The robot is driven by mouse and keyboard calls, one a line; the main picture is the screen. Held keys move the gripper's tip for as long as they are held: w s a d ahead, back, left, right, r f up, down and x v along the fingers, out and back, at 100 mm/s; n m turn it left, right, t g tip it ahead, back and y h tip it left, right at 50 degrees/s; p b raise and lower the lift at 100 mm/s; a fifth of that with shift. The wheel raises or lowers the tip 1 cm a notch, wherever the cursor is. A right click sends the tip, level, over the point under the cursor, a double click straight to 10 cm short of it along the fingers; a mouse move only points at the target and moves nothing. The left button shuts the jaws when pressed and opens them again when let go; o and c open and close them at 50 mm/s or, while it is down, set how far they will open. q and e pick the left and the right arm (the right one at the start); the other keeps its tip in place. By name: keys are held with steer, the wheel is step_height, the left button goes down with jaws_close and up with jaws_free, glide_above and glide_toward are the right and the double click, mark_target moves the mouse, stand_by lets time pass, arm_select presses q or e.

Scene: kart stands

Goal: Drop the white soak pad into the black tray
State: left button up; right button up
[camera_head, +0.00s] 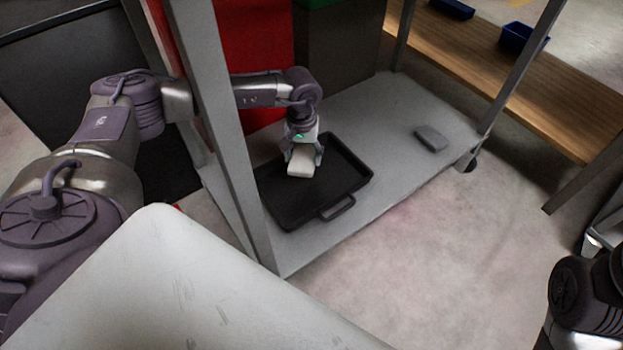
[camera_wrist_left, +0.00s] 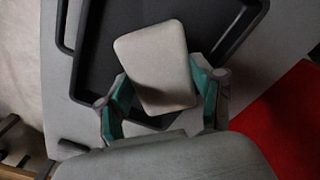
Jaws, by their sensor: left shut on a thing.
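The white soak pad (camera_head: 301,161) is between the fingers of my left gripper (camera_head: 303,150), over the black tray (camera_head: 344,190). The gripper is shut on the pad. In the left wrist view the pad (camera_wrist_left: 157,62) sits between the green-padded fingers of the gripper (camera_wrist_left: 160,92), with the dark tray (camera_wrist_left: 97,50) behind it. I cannot tell the exact height of the pad above the tray floor. The tray lies on the grey lower shelf of the kart stand and has a handle at its front. My right gripper is out of view.
A grey pad (camera_head: 431,138) lies on the shelf (camera_head: 385,122) right of the tray. Grey uprights (camera_head: 215,110) stand at the shelf's corners. Red and dark bins (camera_head: 340,50) stand behind. A wooden bench (camera_head: 480,60) with blue trays (camera_head: 522,38) is at the upper right.

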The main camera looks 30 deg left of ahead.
arm_select(q)
steer(key=o, duration=1.1)
step_height(320, 180, up, 12)
